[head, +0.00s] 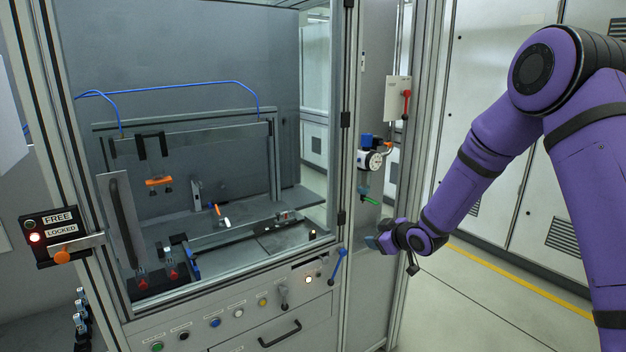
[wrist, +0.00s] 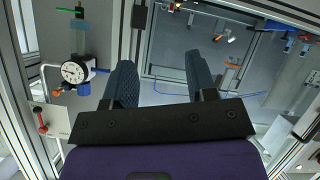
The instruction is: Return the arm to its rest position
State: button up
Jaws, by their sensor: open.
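My purple arm (head: 487,148) comes in from the right in the head view and reaches down to the right side of the machine cell. My gripper (head: 372,241) is in front of the cell's right-hand frame post, below the pressure gauge. In the wrist view my gripper (wrist: 158,82) shows two dark fingers spread wide apart. Nothing is between them. In the head view the fingertips are small and partly hidden by the wrist.
The cell has a front panel with coloured buttons (head: 215,322), a blue lever (head: 338,266) and a drawer handle (head: 280,334). A pressure gauge (head: 373,161) and red-handled switch (head: 406,104) sit close above my gripper. Floor with a yellow line (head: 520,288) lies clear at right.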

jog(key=s+d+r+m+g+h, duration=0.1)
jog(key=s+d+r+m+h, duration=0.3)
jog(key=s+r, duration=0.6)
jog(key=s+d+r+m+g+h, duration=0.1)
jog(key=s+d+r+h, duration=0.1)
jog(key=s+d+r, duration=0.75)
jog(key=s+r+m+g, duration=0.1)
jog(key=s+r+m, duration=0.1)
jog(key=s, duration=1.1)
jog(key=s+a+r+m+g, duration=0.1)
jog(key=s+r+m+g, duration=0.1)
jog(key=s, duration=1.1)
notch_tip(320, 180, up, 2)
jog(key=shift+s+a+r+m+g, duration=0.15)
jog(key=shift+a+m+g, duration=0.15)
jog(key=shift+m, duration=0.4)
jog(key=shift+a, duration=0.1)
